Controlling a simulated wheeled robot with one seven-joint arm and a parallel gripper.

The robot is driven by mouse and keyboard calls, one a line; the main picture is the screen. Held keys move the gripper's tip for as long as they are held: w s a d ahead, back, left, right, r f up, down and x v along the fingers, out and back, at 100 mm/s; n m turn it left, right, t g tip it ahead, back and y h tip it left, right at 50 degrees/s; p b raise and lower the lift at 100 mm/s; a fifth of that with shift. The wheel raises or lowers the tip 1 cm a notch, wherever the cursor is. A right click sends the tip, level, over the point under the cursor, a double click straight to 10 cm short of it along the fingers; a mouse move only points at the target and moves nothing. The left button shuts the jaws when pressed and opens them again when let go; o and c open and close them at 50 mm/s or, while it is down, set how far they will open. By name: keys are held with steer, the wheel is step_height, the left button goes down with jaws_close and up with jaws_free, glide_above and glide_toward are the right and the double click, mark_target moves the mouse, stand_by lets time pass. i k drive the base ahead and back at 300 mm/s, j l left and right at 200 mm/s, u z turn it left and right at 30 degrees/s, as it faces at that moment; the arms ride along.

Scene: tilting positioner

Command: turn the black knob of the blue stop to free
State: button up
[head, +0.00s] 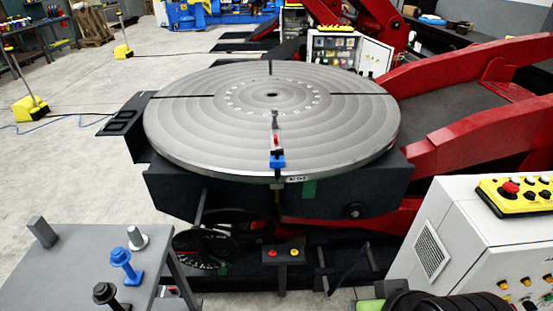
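A small blue block (277,161) sits at the near rim of the big round grey turntable (200,125). It looks like the blue stop. A pale strip with a red piece (276,139) and a short upright grey post (275,118) lie in line behind it. No black knob can be made out clearly on this block, and its setting is too small to read. A second blue piece (121,257) with a round top stands on the grey side table (70,255) at lower left. My gripper is not in view.
A dark round-topped piece (106,294) and a grey one (137,238) stand by the blue piece. A two-button pedestal (283,254) stands below the turntable. A white cabinet (455,240) with a yellow button box (520,195) stands right. Red beams (470,140) flank the turntable. Left floor is mostly open.

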mark_target(276, 153)
steer(key=i+u, duration=0.3)
steer(key=u, duration=0.15)
steer(key=i+l+u, duration=0.15)
steer(key=i+u, duration=0.25)
steer(key=i+l+u, duration=0.2)
steer(key=u, duration=0.25)
steer(key=i+l+u, duration=0.25)
steer(key=u, duration=0.15)
